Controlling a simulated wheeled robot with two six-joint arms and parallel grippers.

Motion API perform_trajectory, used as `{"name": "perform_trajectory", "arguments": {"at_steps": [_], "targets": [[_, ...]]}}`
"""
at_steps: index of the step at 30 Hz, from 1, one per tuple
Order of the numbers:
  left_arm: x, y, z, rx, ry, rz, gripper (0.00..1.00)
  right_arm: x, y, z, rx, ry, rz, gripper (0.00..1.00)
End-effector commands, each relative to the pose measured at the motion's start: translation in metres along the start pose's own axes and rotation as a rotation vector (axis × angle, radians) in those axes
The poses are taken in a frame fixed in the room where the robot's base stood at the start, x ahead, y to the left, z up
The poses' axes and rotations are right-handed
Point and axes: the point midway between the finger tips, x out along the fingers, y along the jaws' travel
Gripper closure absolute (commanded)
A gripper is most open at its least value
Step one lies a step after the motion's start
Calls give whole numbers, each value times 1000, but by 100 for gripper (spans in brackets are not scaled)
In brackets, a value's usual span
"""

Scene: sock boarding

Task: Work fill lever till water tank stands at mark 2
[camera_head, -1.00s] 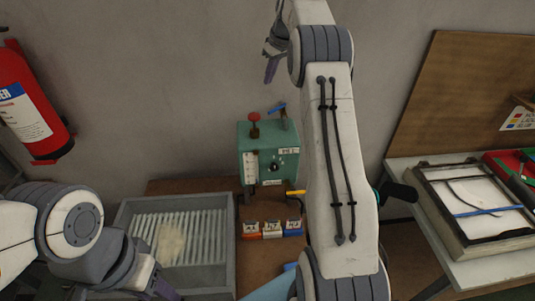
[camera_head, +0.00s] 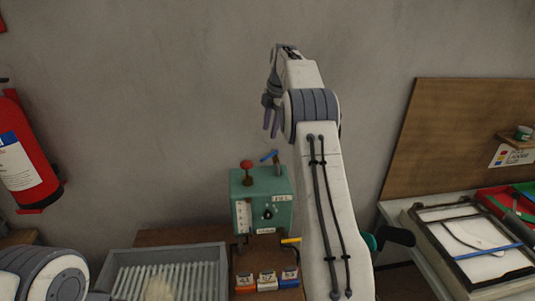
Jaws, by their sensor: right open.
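A green box-shaped unit (camera_head: 278,208) stands by the wall in the middle, with a white marked gauge strip (camera_head: 242,217) on its front left. A blue-handled lever (camera_head: 269,156) and a red knob (camera_head: 246,164) rise from its top. The level on the gauge is too small to read, and I cannot tell which handle is the fill lever. My right gripper (camera_head: 271,122) is open and empty, in front of the wall, above the blue lever in the picture and apart from it. Only a joint of my left arm shows at the lower left; its gripper is out of view.
A yellow-handled part (camera_head: 290,240) sticks out at the unit's lower right. Small labelled blocks (camera_head: 267,281) sit below. A grey ribbed tray (camera_head: 222,262) is at lower left, a fire extinguisher (camera_head: 20,160) at far left. A framed board (camera_head: 440,262) lies on the right table.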

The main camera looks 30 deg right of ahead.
Motion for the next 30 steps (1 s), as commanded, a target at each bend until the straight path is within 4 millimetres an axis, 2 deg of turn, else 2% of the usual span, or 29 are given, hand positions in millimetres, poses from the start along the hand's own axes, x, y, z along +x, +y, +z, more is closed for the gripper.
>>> {"name": "perform_trajectory", "arguments": {"at_steps": [4, 8, 11, 24, 30], "targets": [[0, 0, 0, 0, 0, 0, 50, -1, -4, 3, -188, -2, -20, 54], [0, 0, 0, 0, 0, 0, 50, 1, -6, 4, -251, -1, -27, 54], [0, 0, 0, 0, 0, 0, 50, 9, -6, 3, -259, 1, -29, 54], [-19, 1, -1, 2, 0, 0, 50, 82, -8, 3, -255, 1, -29, 54], [-24, 2, -1, 3, 0, 0, 50, 100, -8, 3, -255, 0, -27, 54]]}}
